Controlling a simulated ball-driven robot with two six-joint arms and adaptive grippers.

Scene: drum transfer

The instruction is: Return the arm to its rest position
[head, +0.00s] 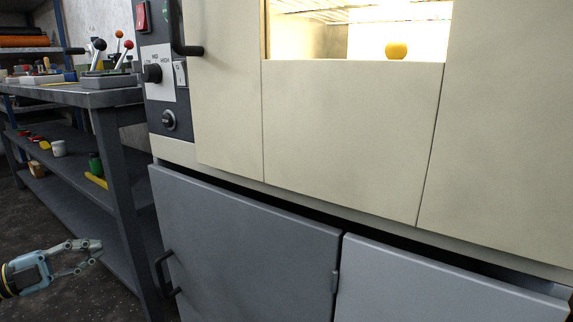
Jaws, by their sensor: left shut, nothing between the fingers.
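My left gripper (97,249) comes in at the lower left, low over the dark floor. It is shut and empty, with its fingers pointing right toward the workbench leg. It is apart from the bench and from the cabinet, touching nothing that I can see. My right gripper is not in view.
A large cream machine (340,130) with a lit window fills the right, a yellow round object (397,51) inside. Grey lower doors (245,245) have a black handle (167,272). A dark workbench (100,97) with lever controls and a lower shelf (75,185) stands at left.

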